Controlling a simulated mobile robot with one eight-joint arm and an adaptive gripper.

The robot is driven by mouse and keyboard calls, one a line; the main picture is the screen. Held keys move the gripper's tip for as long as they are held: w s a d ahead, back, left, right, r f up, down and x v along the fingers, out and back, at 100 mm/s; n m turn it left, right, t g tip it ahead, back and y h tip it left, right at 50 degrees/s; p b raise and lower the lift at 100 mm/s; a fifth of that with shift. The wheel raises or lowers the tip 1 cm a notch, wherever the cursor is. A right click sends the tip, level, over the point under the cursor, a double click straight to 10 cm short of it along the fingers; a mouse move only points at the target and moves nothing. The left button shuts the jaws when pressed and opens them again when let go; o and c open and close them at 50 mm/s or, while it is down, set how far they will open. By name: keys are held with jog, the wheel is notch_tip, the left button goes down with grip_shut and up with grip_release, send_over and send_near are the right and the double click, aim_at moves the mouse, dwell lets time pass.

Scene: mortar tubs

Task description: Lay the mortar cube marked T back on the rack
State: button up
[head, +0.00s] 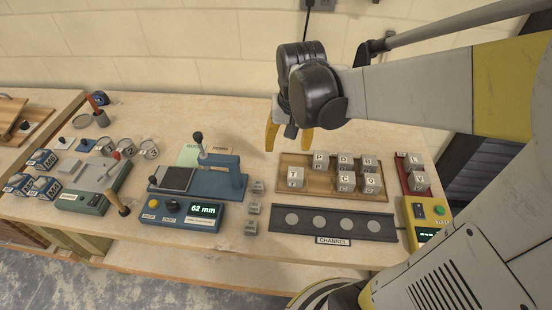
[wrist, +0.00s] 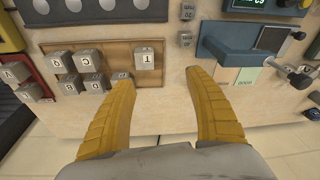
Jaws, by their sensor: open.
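The mortar cube that appears to be marked T (head: 295,177) sits at the left end of the wooden rack (head: 325,189), apart from the other cubes. In the wrist view, the same cube (wrist: 145,57) shows its letter upside down on the rack board (wrist: 111,51). My gripper (head: 289,150) is open and empty, above and behind the rack's left part. In the wrist view, its yellow fingers (wrist: 160,76) are spread, with the cube beyond the gap between them. The left finger partly hides another cube.
Several lettered cubes (head: 344,180) stand on the rack's right part. A red tray (head: 403,187) with two cubes is further right. The dark channel strip (head: 335,222) lies in front; a blue press (head: 215,178) stands left. Bare bench lies behind the rack.

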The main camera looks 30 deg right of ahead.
jog(key=s+a+r+n+t, duration=0.4)
jog(key=s+a+r+t, duration=0.1)
jog(key=s+a, duration=0.3)
jog(key=shift+s+a+r+n, duration=0.15)
jog(key=shift+s+a+n, duration=0.05)
jog(key=shift+a+n, duration=0.1)
jog(key=shift+f+b, duration=1.15)
jog(key=shift+f, duration=0.05)
